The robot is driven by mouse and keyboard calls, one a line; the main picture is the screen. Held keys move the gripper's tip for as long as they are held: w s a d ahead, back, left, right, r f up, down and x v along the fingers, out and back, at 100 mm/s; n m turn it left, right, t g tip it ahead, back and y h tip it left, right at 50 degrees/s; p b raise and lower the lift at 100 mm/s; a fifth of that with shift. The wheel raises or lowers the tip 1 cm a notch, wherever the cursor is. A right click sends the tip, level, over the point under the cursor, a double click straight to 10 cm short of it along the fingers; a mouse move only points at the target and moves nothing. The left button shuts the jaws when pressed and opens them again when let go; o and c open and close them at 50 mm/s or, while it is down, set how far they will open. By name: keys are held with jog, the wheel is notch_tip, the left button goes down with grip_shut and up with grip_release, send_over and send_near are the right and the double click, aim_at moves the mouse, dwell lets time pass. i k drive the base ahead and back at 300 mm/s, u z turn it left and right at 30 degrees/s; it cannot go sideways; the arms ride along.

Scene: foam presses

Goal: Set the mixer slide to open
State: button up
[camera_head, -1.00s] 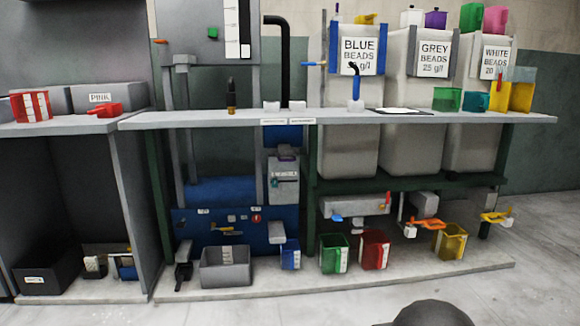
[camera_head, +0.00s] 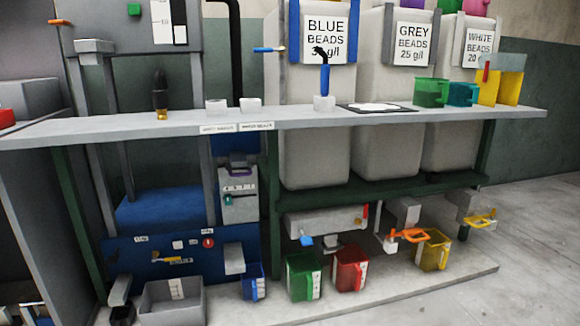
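I cannot tell for sure which part is the mixer slide; no label for it is readable. Under the bench, a grey horizontal box (camera_head: 325,219) has a red handle (camera_head: 365,214) at its right end and a blue piece (camera_head: 306,241) below its left end. To its right is an orange slide-like handle (camera_head: 408,236) under a grey block. A yellow one (camera_head: 481,219) sits farther right. Whether any is open or shut is too small to tell. My gripper is out of view.
A grey bench shelf (camera_head: 90,131) runs across the front. Blue (camera_head: 252,283), green (camera_head: 302,277), red (camera_head: 349,270) and yellow (camera_head: 432,251) jugs stand on the low plinth (camera_head: 390,293). A grey bin (camera_head: 172,305) stands at lower left. The floor (camera_head: 535,215) at right is clear.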

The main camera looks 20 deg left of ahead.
aim_at(249, 168)
jog(key=z, duration=0.1)
jog(key=i, duration=0.7)
jog(key=u, duration=0.9)
jog(key=i, duration=0.7)
jog(key=u, duration=0.85)
